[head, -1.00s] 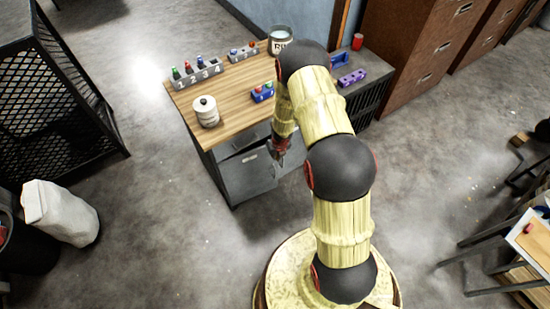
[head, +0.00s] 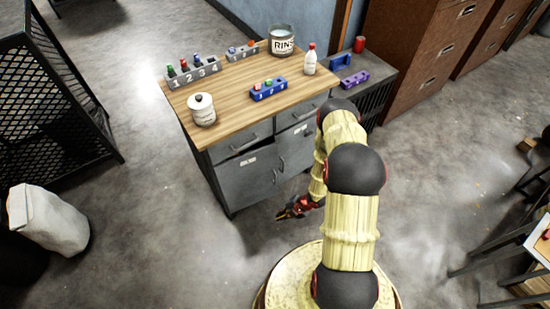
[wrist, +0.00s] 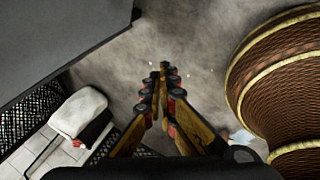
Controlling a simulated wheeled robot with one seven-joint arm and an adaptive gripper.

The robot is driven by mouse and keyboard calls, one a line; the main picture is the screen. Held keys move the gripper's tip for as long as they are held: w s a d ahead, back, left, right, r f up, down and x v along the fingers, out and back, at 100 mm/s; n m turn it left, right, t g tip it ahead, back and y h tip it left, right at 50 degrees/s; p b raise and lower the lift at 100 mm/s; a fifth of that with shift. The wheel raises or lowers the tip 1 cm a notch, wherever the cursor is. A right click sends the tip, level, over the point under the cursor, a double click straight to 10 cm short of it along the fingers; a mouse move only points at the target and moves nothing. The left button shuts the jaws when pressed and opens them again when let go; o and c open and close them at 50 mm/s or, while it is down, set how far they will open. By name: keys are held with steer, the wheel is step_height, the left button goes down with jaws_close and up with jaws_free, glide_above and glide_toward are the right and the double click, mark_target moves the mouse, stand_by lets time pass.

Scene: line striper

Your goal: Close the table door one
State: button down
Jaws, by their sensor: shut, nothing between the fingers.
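The table is a grey cabinet with a wooden top (head: 235,85), two drawers and two doors. The left door (head: 240,188) and the right door (head: 294,150) have upright handles side by side near the middle. Door numbers are too small to read. My gripper (head: 282,214) is low in front of the cabinet, apart from the doors. In the wrist view its fingers (wrist: 165,72) are together and empty over the floor, with a grey cabinet panel (wrist: 60,35) at upper left.
A white jar (head: 202,110), a blue holder (head: 268,91), a bottle (head: 310,60) and a rinse container (head: 282,41) stand on the top. A mesh cage (head: 65,110) and a white bag (head: 48,220) are at left. The floor before the cabinet is clear.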

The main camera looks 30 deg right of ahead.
steer(key=w+a+f+m+t+b, duration=0.1)
steer(key=w+f+m+t+b, duration=0.2)
steer(key=m, duration=0.4)
steer(key=m+t+h, duration=0.6)
steer(key=m+t, duration=0.5)
steer(key=m, duration=0.5)
glide_toward(273, 148)
steer(key=w+b, duration=0.2)
steer(key=w, duration=0.5)
steer(key=shift+d, duration=0.1)
steer(key=w+b, duration=0.2)
steer(key=w, duration=0.2)
steer(key=shift+w+d+f+b, duration=0.1)
steer(key=shift+w+d+b, duration=0.1)
steer(key=shift+b, duration=0.15)
steer(key=shift+w, duration=0.2)
steer(key=shift+r, duration=0.25)
